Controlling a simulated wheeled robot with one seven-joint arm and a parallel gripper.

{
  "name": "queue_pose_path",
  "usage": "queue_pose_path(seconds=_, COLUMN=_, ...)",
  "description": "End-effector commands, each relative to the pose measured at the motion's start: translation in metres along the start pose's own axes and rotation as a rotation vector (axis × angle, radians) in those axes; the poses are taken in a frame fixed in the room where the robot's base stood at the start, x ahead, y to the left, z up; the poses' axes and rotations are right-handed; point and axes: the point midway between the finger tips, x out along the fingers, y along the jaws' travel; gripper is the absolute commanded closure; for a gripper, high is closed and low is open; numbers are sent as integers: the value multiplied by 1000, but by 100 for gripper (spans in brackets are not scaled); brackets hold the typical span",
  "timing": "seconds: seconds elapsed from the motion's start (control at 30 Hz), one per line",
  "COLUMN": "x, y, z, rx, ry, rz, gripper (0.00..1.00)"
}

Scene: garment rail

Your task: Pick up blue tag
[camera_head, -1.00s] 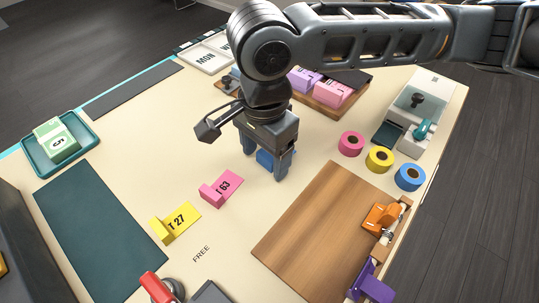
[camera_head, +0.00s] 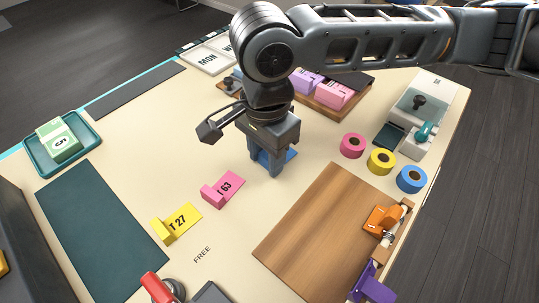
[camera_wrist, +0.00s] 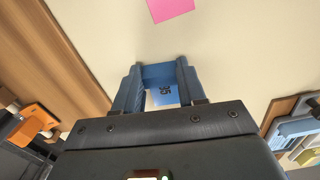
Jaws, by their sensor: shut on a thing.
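The blue tag (camera_head: 291,155) is at the middle of the table, mostly hidden under my gripper (camera_head: 266,168) in the head view. In the wrist view the blue tag (camera_wrist: 160,72) lies between the two fingers of my gripper (camera_wrist: 157,82), with part of dark lettering showing. The fingers are shut on the tag's raised part. The tag appears to be at or very near the table top; I cannot tell whether it touches.
A pink tag (camera_head: 222,189) and a yellow tag (camera_head: 176,222) stand to the left. A wooden board (camera_head: 318,232) lies to the right. Pink (camera_head: 352,145), yellow (camera_head: 380,161) and blue (camera_head: 411,179) tape rolls sit beyond it.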

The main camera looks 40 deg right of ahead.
Motion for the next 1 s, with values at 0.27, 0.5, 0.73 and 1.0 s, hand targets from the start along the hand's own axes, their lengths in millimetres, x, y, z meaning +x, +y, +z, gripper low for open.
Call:
queue_pose_path(seconds=0.27, x=-13, y=0, z=0, rx=0, ry=-1, rz=0, gripper=87)
queue_pose_path(seconds=0.5, x=-48, y=4, z=-14, rx=6, ry=0, rz=0, gripper=87)
queue_pose_path(seconds=0.73, x=-75, y=19, z=-58, rx=5, ry=0, rz=-1, gripper=87)
queue_pose_path(seconds=1.0, x=-99, y=31, z=-95, rx=3, ry=1, rz=1, gripper=87)
